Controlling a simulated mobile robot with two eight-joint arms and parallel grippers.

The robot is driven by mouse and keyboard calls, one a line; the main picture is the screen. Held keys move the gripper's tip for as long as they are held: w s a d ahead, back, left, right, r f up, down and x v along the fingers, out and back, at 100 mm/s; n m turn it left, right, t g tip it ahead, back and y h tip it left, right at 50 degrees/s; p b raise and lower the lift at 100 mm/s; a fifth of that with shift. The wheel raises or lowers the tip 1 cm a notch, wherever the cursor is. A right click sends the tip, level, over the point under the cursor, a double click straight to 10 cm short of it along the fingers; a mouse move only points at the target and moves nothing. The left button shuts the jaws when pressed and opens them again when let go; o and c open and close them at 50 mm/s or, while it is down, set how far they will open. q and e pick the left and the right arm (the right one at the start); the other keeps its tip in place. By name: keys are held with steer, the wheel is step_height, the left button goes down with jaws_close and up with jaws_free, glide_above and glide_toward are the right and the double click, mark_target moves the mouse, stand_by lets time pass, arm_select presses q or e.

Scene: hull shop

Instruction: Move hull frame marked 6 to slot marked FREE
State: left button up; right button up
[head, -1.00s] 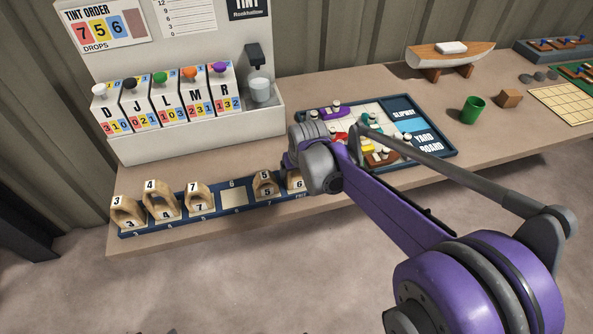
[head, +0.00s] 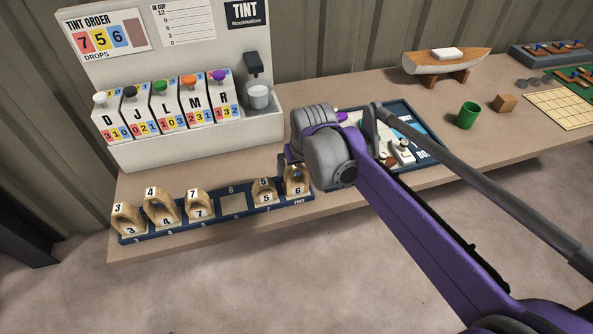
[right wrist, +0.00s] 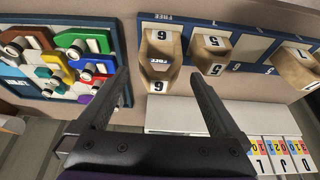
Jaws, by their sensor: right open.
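The hull frame marked 6 (head: 297,181) is a tan wooden arch. It stands upright at the right end of the dark blue rack (head: 190,225), at the slot marked FREE. In the right wrist view, this frame (right wrist: 157,50) shows two 6 labels, and a FREE label shows through its opening. The slot marked 6 (head: 232,203) is bare. My right gripper (right wrist: 158,76) is open and empty, its fingertips apart with the frame beyond and between them in the picture. Its fingers are mostly hidden by my arm in the head view. My left gripper is not in view.
Frames 3 (head: 127,219), 4 (head: 161,207), 7 (head: 199,204) and 5 (head: 264,191) stand in the rack. The tint dispenser (head: 200,142) is behind it. The yard board (head: 425,150) lies to the right, partly behind my arm.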

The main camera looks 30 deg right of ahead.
steer(key=shift+v, duration=1.05)
steer(key=shift+s+a+r, duration=0.1)
steer(key=shift+s+a, duration=0.1)
steer(key=shift+s, duration=0.1)
steer(key=s+a+f+n, duration=0.1)
steer(key=s+a+f, duration=0.2)
steer(key=s, duration=0.3)
steer(key=s+a+f+n, duration=0.1)
steer(key=s+a+f, duration=0.2)
steer(key=s, duration=0.3)
steer(key=s+a+f+y, duration=0.1)
steer(key=s+a+f, duration=0.2)
steer(key=s+f, duration=0.2)
steer(key=shift+s+f+n+t, duration=0.3)
steer(key=shift+s+n+t, duration=0.1)
steer(key=shift+s, duration=0.05)
steer(key=shift+d, duration=0.1)
